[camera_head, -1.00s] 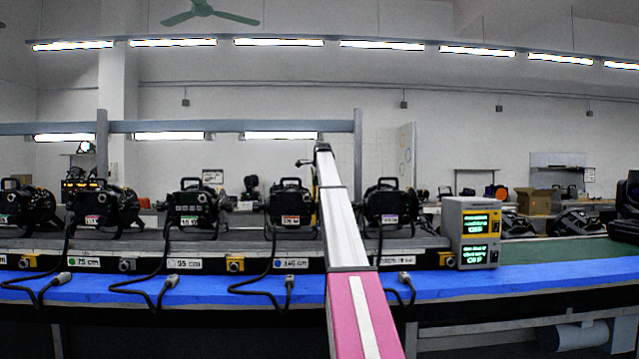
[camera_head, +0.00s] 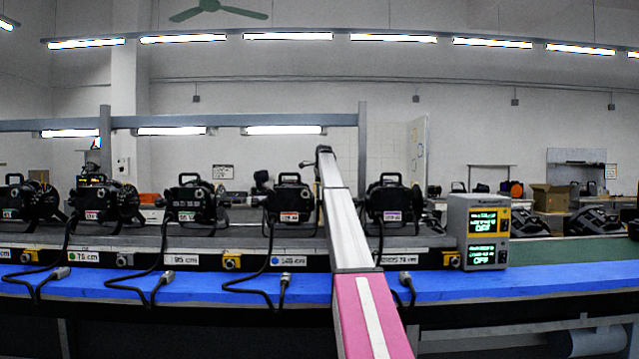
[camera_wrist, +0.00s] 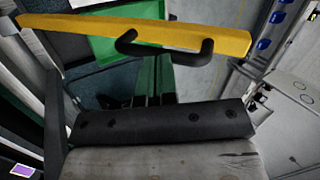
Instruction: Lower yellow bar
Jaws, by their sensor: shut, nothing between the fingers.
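The yellow bar (camera_wrist: 85,27) runs across the upper part of the wrist view, dropping slightly to its right end. A black U-shaped handle (camera_wrist: 165,48) shows on its near side. My gripper (camera_wrist: 160,122) shows at the bottom of the wrist view as a dark crosspiece in front of a scuffed grey body. It is shut and holds nothing. A gap shows between it and the handle in the picture; I cannot tell the true distance. I cannot make out the bar or my gripper in the head view.
Several black par cans (camera_head: 290,202) stand in a row on a long bench with a blue front strip (camera_head: 215,291). Cables with plugs hang over that strip. A grey box with lit displays (camera_head: 474,232) stands right of the cans. A green panel (camera_wrist: 120,50) lies beyond the bar.

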